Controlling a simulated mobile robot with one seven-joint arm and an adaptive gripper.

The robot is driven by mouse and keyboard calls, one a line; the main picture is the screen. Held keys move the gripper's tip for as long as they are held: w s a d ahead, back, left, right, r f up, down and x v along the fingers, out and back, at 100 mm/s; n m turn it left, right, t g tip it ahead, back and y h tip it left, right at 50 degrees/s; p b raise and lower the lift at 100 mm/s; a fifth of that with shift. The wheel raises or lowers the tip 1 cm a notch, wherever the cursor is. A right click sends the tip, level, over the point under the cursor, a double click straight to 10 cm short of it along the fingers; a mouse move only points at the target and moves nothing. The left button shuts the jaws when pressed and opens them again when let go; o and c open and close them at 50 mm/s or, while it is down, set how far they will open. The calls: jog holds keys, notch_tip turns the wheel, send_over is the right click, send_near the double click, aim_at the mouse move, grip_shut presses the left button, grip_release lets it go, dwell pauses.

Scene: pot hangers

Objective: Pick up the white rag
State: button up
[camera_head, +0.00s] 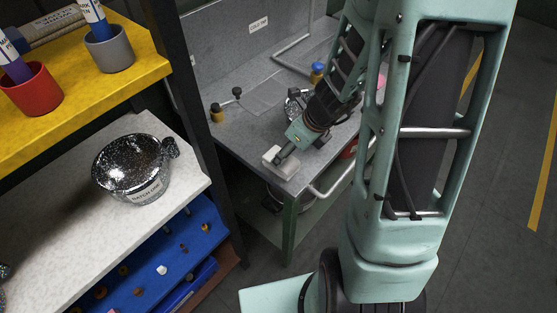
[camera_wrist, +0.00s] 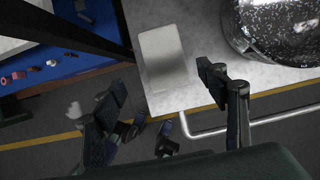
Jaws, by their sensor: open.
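The white rag (camera_head: 271,155) is a small, flat, pale rectangle near the front corner of the grey workbench. In the wrist view the rag (camera_wrist: 162,52) lies near the bench edge, greyish and lighter at its far end. My gripper (camera_head: 279,160) is right at the rag in the head view and hides part of it. In the wrist view my gripper (camera_wrist: 160,80) has its fingers wide apart, with the rag's near end between and beyond them. Nothing is held. Whether a finger touches the rag cannot be told.
A black speckled pot (camera_wrist: 280,28) stands close right of the rag on the bench (camera_head: 235,135). A metal rail (camera_head: 345,172) runs along the bench front. A shelf at left holds another speckled pot (camera_head: 135,168), a red cup (camera_head: 32,88) and a grey cup (camera_head: 109,48).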

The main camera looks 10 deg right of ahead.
jog(key=shift+w+d+b+x, duration=0.15)
jog(key=shift+b+x, duration=0.55)
jog(key=shift+x, duration=1.45)
jog(key=shift+w+d+b+x, duration=0.15)
jog(key=shift+b+x, duration=0.5)
jog(key=shift+x, duration=1.55)
jog(key=shift+a+f+b, duration=0.1)
jog(key=shift+f+b, duration=0.05)
jog(key=shift+b, duration=0.15)
jog(key=shift+c, duration=0.5)
jog(key=c, duration=1.1)
jog(key=shift+c, duration=0.2)
